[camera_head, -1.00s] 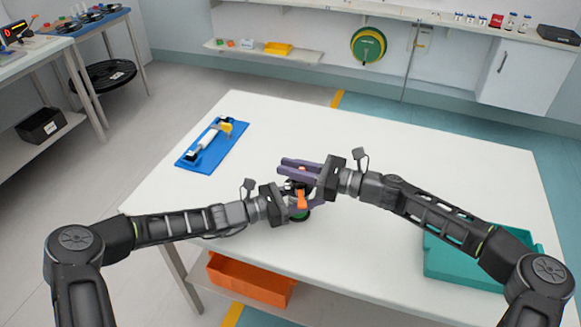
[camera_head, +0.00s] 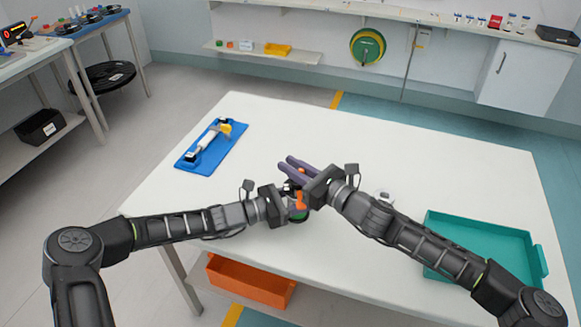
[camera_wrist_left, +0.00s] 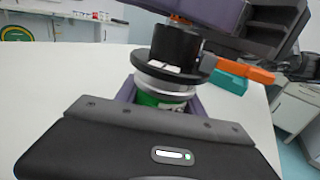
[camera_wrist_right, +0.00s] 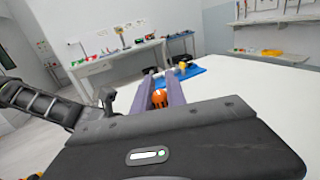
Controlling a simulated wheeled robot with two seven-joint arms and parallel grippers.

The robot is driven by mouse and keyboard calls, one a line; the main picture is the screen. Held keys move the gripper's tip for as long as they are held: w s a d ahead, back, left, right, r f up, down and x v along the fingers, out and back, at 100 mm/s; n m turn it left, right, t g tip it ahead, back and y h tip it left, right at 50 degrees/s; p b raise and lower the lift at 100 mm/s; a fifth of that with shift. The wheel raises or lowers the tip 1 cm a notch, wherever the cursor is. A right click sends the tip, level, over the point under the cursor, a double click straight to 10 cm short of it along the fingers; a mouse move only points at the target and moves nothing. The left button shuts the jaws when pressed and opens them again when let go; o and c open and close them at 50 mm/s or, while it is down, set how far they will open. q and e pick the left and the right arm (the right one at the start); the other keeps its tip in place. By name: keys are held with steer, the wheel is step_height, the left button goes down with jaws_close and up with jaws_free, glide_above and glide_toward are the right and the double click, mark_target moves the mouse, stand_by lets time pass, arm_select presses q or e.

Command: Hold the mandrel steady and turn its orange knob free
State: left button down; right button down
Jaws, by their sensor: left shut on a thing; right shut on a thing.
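The mandrel (camera_wrist_left: 175,58) stands upright near the table's front edge, with a black flanged top, a silver collar and a green lower part. An orange lever (camera_wrist_left: 245,75) sticks out from its side. My left gripper (camera_wrist_left: 162,98) is shut around the collar and green part from the left. The orange knob (camera_wrist_right: 159,98) is at the mandrel's top, between the purple fingers of my right gripper (camera_wrist_right: 162,78). That gripper (camera_head: 300,170) is shut on the knob from the right. In the head view, the grippers hide much of the mandrel.
A blue mat (camera_head: 196,160) with a white-and-yellow device (camera_head: 212,140) lies at the table's left. A teal tray (camera_head: 520,240) sits at the right edge. A small white item (camera_head: 384,196) lies beside my right forearm. An orange bin (camera_head: 250,280) is below. The table's back is clear.

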steer(key=shift+w+d+m+t+h, duration=0.1)
steer(key=shift+m+t+h, duration=0.75)
steer(key=shift+h, duration=0.15)
steer(key=shift+w+d+m+t+h, duration=0.1)
steer(key=shift+m+t+h, duration=0.75)
steer(key=shift+h, duration=0.15)
steer(key=c, duration=1.3)
jaws_free()
steer(key=shift+d, duration=0.1)
steer(key=shift+c, duration=0.2)
steer(key=shift+s+d, duration=0.1)
steer(key=v, duration=1.1)
steer(key=shift+s, duration=0.35)
steer(key=shift+d, duration=0.15)
